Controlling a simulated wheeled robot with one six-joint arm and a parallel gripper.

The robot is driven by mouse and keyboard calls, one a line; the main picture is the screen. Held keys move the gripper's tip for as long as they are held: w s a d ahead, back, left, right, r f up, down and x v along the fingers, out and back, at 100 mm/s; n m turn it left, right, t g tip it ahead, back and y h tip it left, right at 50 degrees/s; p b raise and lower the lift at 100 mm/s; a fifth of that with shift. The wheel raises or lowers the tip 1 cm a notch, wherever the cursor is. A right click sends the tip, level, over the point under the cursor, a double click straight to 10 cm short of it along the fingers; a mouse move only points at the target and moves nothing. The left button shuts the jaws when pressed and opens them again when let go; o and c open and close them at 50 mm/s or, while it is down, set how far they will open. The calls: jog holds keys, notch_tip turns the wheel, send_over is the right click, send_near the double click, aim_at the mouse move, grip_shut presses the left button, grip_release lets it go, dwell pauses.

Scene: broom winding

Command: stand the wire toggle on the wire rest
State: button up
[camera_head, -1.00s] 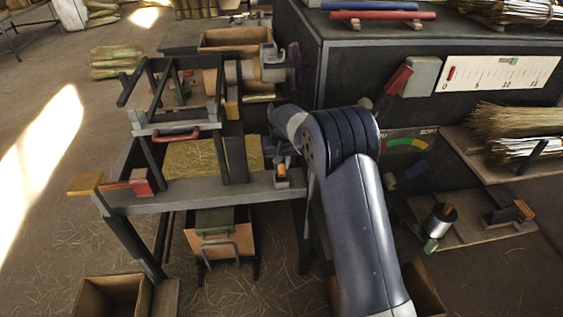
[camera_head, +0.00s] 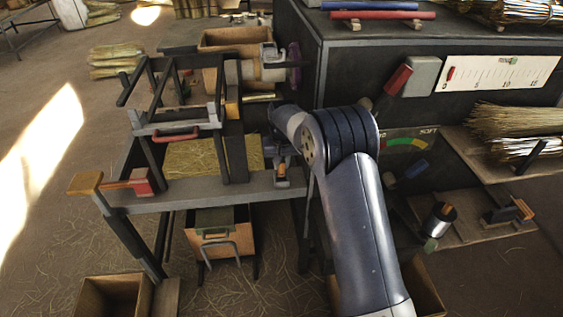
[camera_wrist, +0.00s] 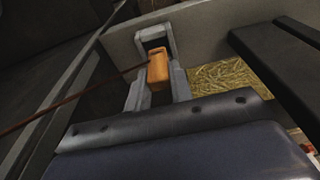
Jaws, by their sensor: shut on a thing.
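The orange wire toggle (camera_wrist: 158,70) is between the two grey fingers of my gripper (camera_wrist: 158,88) in the wrist view, and the gripper is shut on it. A thin brown wire (camera_wrist: 75,98) runs from the toggle to the left. In the head view the toggle (camera_head: 281,171) is upright at the right end of the bench's front rail. The grey wire rest (camera_head: 282,184) is there, just below or around the toggle. In the wrist view, a grey forked part (camera_wrist: 153,32) stands just beyond the toggle. I cannot tell whether the toggle touches the rest.
The grey front rail (camera_head: 205,191) carries a red block (camera_head: 141,182) at its left. Straw (camera_wrist: 225,77) lies in the bench tray beside my gripper. A dark upright plate (camera_head: 236,158) stands left of the gripper. A dark cabinet (camera_head: 350,75) stands right and behind.

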jog(key=shift+f+b, duration=0.55)
jog(key=shift+f, duration=0.55)
jog(key=o, duration=0.9)
jog(key=shift+c, duration=0.2)
notch_tip(320, 180, up, 11)
jog(key=s, duration=0.1)
jog(key=shift+s+d+f, duration=0.15)
jog(key=shift+s, duration=0.15)
